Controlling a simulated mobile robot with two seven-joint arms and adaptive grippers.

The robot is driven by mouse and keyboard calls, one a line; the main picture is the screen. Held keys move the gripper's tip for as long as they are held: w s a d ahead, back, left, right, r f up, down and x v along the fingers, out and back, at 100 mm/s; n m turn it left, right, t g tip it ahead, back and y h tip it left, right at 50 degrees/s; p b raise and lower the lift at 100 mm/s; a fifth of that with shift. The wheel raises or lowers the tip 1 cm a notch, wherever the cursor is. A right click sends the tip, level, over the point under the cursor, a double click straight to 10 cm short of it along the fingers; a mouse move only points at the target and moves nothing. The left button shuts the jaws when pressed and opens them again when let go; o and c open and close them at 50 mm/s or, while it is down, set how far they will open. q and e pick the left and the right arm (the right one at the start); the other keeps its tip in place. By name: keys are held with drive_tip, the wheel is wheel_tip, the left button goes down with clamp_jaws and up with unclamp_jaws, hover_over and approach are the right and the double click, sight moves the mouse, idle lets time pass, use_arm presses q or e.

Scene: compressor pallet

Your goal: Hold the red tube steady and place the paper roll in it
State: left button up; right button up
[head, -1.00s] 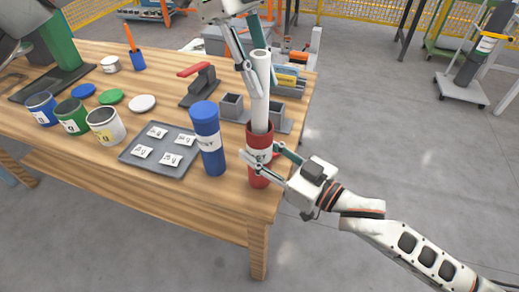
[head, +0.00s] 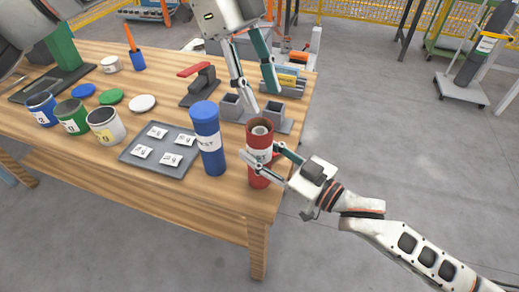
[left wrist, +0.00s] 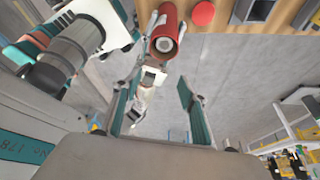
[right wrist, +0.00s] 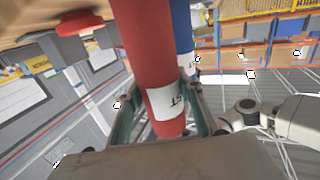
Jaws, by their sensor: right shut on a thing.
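The red tube (head: 259,165) stands upright near the table's front right corner, with a white label on its side. The white paper roll (head: 262,130) is inside the tube, its round end showing in the tube's mouth; in the left wrist view the roll (left wrist: 164,44) also shows in the mouth. My right gripper (head: 261,156) is shut on the red tube, its fingers on either side; the right wrist view shows the tube (right wrist: 148,60) between them. My left gripper (head: 262,100) is open and empty above and behind the tube. A red cap (left wrist: 203,13) lies on the table beside the tube.
A blue tube (head: 208,145) with its cap on stands close left of the red tube. A grey tray (head: 160,168) with labelled cards, paint cans (head: 105,127) and a grey holder (head: 232,106) are on the table.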

use_arm(q)
drive_tip(key=v, duration=1.2)
drive_tip(key=shift+s, duration=0.1)
use_arm(e)
drive_tip(key=o, duration=1.2)
drive_tip(key=v, duration=1.2)
drive_tip(key=shift+s, duration=0.1)
